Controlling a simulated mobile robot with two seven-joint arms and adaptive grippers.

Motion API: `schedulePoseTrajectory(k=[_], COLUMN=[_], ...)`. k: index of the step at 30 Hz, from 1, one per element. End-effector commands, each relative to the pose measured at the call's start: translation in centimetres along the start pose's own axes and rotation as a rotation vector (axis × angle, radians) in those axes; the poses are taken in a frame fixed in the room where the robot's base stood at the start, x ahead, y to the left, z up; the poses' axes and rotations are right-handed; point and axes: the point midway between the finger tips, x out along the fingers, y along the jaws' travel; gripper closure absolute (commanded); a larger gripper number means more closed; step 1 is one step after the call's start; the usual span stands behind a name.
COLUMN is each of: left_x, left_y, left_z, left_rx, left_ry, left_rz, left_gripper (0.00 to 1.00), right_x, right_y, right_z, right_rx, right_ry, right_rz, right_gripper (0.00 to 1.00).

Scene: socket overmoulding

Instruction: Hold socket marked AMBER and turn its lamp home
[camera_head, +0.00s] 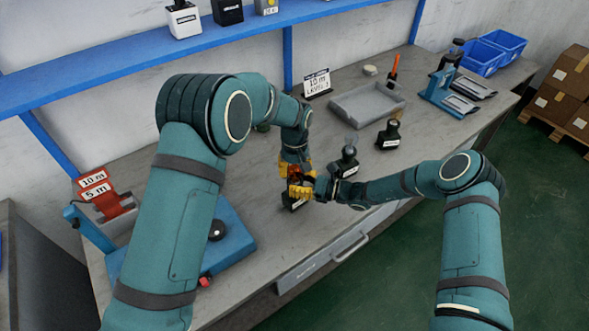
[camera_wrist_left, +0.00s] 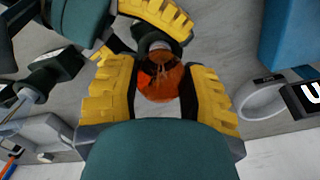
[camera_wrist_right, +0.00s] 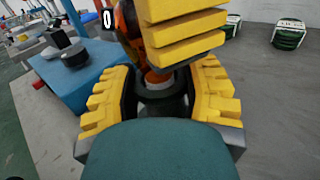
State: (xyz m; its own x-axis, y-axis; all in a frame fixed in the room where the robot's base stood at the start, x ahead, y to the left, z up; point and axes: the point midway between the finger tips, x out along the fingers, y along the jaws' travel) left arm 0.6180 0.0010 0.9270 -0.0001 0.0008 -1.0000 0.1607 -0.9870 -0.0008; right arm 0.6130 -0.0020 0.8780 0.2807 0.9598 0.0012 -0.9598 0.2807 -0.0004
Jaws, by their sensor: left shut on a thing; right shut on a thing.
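An amber-orange lamp (camera_wrist_left: 160,84) sits in the mouth of a dark socket (camera_wrist_right: 160,100) at the bench's front middle. My left gripper (camera_head: 292,168) is shut on the lamp from above; its yellow fingers flank the glass in the left wrist view. My right gripper (camera_head: 302,188) is shut around the socket body, just below the left one. The socket's white label (camera_head: 296,204) shows in the head view but is too small to read. The lamp's orange lower part (camera_wrist_right: 158,77) meets the socket's collar in the right wrist view; a left finger hides much of the rest.
Two other labelled dark sockets (camera_head: 348,166) (camera_head: 389,139) stand to the right. Behind them are a grey tray (camera_head: 345,112) and a sign (camera_head: 317,83). A blue fixture (camera_head: 232,240) stands at the left, a blue press (camera_head: 446,98) at the right.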

Motion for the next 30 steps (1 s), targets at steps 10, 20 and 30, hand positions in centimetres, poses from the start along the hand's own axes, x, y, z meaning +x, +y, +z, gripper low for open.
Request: schedulePoseTrajectory(k=[10,20,30], left_x=[-0.37,-0.39,-0.19], left_y=[0.26,0.26,0.15], left_z=[-0.12,-0.15,-0.07], left_rx=[0.077,0.080,0.078], left_ry=[0.006,0.007,0.003], left_rz=[0.005,0.006,0.003], left_gripper=[0.93,0.93,0.23], right_x=[-0.09,-0.09,-0.04], right_y=[0.13,0.16,0.09], right_z=[-0.40,-0.43,-0.23], right_rx=[0.003,0.003,0.002], right_ry=[0.009,0.009,0.005], right_rz=[0.000,0.001,0.001], right_gripper=[0.93,0.93,0.93])
